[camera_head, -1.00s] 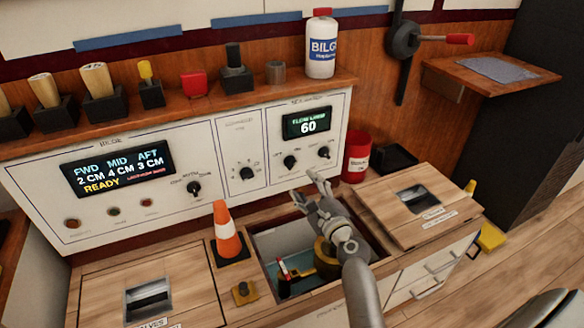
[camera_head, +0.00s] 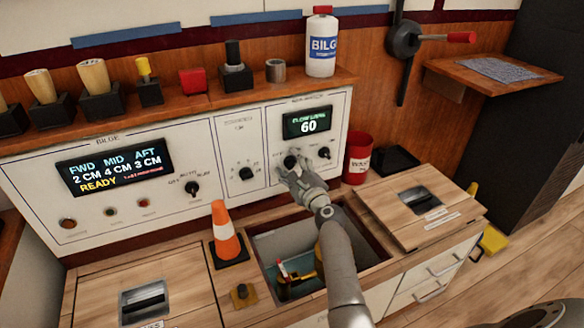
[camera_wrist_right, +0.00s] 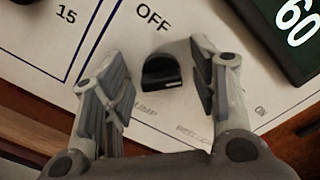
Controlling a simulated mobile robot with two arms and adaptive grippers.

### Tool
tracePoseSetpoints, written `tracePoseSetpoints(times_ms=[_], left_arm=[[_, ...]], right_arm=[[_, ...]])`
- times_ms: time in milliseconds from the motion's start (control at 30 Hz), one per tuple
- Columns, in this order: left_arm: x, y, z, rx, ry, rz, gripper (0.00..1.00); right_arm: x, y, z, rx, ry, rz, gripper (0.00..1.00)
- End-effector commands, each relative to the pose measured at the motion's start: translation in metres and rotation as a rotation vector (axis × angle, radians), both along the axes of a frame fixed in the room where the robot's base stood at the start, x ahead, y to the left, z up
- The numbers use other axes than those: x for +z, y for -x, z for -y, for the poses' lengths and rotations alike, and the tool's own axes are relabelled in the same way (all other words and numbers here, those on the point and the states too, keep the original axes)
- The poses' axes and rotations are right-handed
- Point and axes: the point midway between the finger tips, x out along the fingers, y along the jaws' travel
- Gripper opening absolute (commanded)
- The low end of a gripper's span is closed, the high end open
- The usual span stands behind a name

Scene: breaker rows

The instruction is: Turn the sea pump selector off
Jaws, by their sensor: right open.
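The sea pump selector looks to be the black knob (camera_head: 291,161) on the white right-hand panel, below the small green display. In the right wrist view the knob (camera_wrist_right: 161,71) has the word OFF above it and ON off to the lower right. I cannot tell which label it points at. My right gripper (camera_head: 289,175) is at the panel, just in front of the knob, partly covering that area. In the wrist view its open fingers stand one on each side of the knob, with visible gaps. My left gripper is not in view.
The display reading 60 (camera_head: 307,122) is just above the knob, and another knob (camera_head: 324,153) is to its right. An open hatch (camera_head: 345,275) lies below my right arm. An orange cone (camera_head: 227,235) stands left of it, and a red can (camera_head: 358,158) stands to the right.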

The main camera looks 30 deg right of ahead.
Motion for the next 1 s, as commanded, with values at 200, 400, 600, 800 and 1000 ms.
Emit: tracePoseSetpoints(times_ms=[200, 400, 600, 800, 1000], left_arm=[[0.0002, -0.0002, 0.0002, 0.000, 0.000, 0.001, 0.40], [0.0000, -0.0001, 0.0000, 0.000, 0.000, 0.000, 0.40], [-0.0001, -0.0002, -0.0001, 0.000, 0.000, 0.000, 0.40], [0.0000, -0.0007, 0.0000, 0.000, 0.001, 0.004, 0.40], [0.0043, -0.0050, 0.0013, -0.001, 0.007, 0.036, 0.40]], right_arm=[[-0.0002, -0.0001, 0.0001, 0.001, 0.001, -0.001, 0.54], [-0.0003, 0.0001, 0.0001, 0.001, 0.001, -0.001, 0.28], [-0.0005, 0.0002, 0.0000, 0.001, 0.001, -0.001, 0.09], [-0.0010, 0.0003, -0.0001, 0.001, 0.025, -0.003, 0.09], [-0.0022, 0.0005, -0.0002, 0.002, 0.116, -0.009, 0.09]])
